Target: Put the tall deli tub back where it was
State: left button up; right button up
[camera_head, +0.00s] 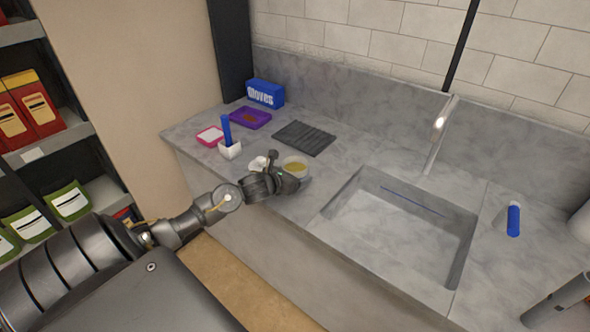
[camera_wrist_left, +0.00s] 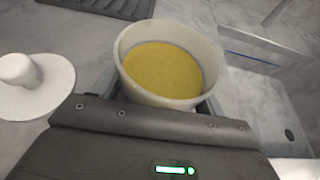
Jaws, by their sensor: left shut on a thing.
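The deli tub (camera_head: 298,161), a round whitish tub with yellow contents, is at the front of the grey counter, left of the sink. It fills the top middle of the left wrist view (camera_wrist_left: 188,36), upright and uncovered. My left gripper (camera_head: 288,178) is shut on the tub from the front left. The gripper body hides the tub's lower part, and I cannot tell whether its base touches the counter. A white disc with a knob (camera_head: 258,163) lies just left of the tub; it also shows in the left wrist view (camera_wrist_left: 35,85).
Behind the tub lies a dark ribbed mat (camera_head: 304,138). To the left are a white holder (camera_head: 230,150) with a blue handle, a pink tray (camera_head: 210,135), a purple tray (camera_head: 250,118) and a blue box (camera_head: 265,93). The sink (camera_head: 400,222) opens at the right.

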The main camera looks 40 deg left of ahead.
pick_arm(q)
jog(key=shift+f, duration=0.2)
pick_arm(e)
jog(key=shift+f, duration=0.2)
pick_arm(q)
jog(key=o, duration=0.9)
jog(key=shift+o, duration=0.4)
pick_arm(e)
jog(key=shift+d, duration=0.15)
pick_arm(q)
jog(key=shift+r, duration=0.15)
pick_arm(e)
jog(key=shift+w+d+r, duration=0.1)
jog(key=shift+r, duration=0.05)
pick_arm(q)
jog(key=shift+s+r, duration=0.1)
jog(key=b+v, duration=0.1)
jog(key=v, duration=1)
jog(key=shift+s, duration=0.1)
jog(key=shift+s+r, duration=0.1)
jog(key=shift+s, duration=0.15)
pick_arm(e)
jog(key=shift+w+d+f, duration=0.1)
jog(key=shift+d+f, duration=0.1)
jog(key=shift+f, duration=0.3)
